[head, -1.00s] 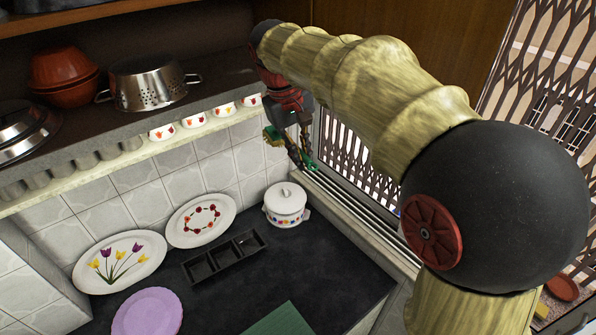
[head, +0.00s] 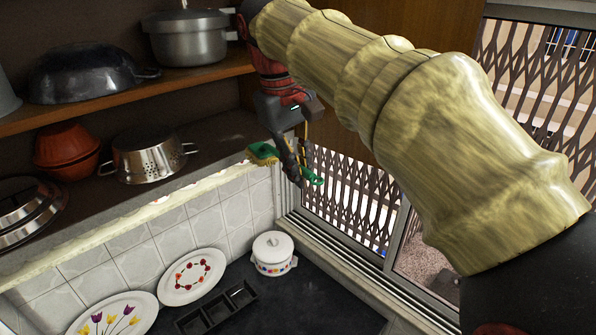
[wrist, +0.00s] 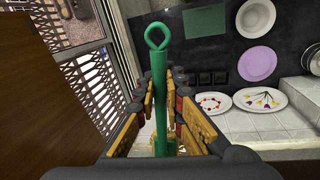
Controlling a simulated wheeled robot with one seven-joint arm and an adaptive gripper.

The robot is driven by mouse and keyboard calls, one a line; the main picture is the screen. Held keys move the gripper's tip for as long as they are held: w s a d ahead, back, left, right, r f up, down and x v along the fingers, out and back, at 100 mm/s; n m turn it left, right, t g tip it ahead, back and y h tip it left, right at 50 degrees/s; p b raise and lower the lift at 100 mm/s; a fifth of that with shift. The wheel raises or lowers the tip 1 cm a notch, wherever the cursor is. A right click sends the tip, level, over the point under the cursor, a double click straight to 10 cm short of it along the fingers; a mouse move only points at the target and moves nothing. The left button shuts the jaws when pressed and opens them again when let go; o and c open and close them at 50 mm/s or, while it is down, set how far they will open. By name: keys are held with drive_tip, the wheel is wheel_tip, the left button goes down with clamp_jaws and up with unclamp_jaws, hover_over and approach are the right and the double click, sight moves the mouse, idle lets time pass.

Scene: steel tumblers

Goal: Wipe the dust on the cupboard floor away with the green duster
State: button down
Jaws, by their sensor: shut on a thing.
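My gripper (head: 301,172) is shut on the green duster. The duster's green block with a yellowish underside (head: 262,152) sticks out to the left of the fingers, and its green handle end (head: 312,177) sticks out to the right. In the wrist view the green handle with a ring end (wrist: 158,75) stands between the fingers (wrist: 160,118). The cupboard floor (head: 215,138) is the dark lower shelf at left. The duster head is close to its right front edge; I cannot tell whether they touch. I cannot make out dust on it.
A steel colander (head: 148,157), red-brown bowls (head: 68,150) and a steel lidded dish (head: 25,208) stand on the cupboard floor. An upper shelf (head: 110,100) with pots hangs above. A barred window (head: 345,195) is at right. A white pot (head: 272,253) stands below.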

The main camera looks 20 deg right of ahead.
sight(251, 157)
drive_tip(key=shift+p, duration=0.3)
drive_tip(key=shift+w+a+r+p, duration=0.1)
drive_tip(key=shift+w+a+p, duration=0.1)
drive_tip(key=shift+w, duration=0.15)
drive_tip(key=shift+w+a+p, duration=0.1)
drive_tip(key=shift+w+p, duration=0.1)
drive_tip(key=shift+w, duration=0.1)
drive_tip(key=w+a+p, duration=0.2)
drive_tip(key=w, duration=0.2)
drive_tip(key=w+a+f+p, duration=0.1)
drive_tip(key=w+a+p, duration=0.1)
drive_tip(key=w, duration=0.3)
drive_tip(key=w+a+p, duration=0.1)
drive_tip(key=w+p, duration=0.1)
drive_tip(key=w, duration=0.3)
drive_tip(key=shift+w+a+f, duration=0.15)
drive_tip(key=shift+a+f, duration=0.15)
drive_tip(key=shift+a, duration=0.1)
drive_tip(key=shift+w+a+f, duration=0.1)
drive_tip(key=shift+w+a, duration=0.2)
drive_tip(key=shift+w, duration=0.45)
drive_tip(key=shift+w+a+f, duration=0.1)
drive_tip(key=shift+w+a, duration=0.2)
drive_tip(key=shift+w, duration=0.45)
drive_tip(key=shift+f+b, duration=0.35)
drive_tip(key=shift+f, duration=0.5)
drive_tip(key=shift+d, duration=0.1)
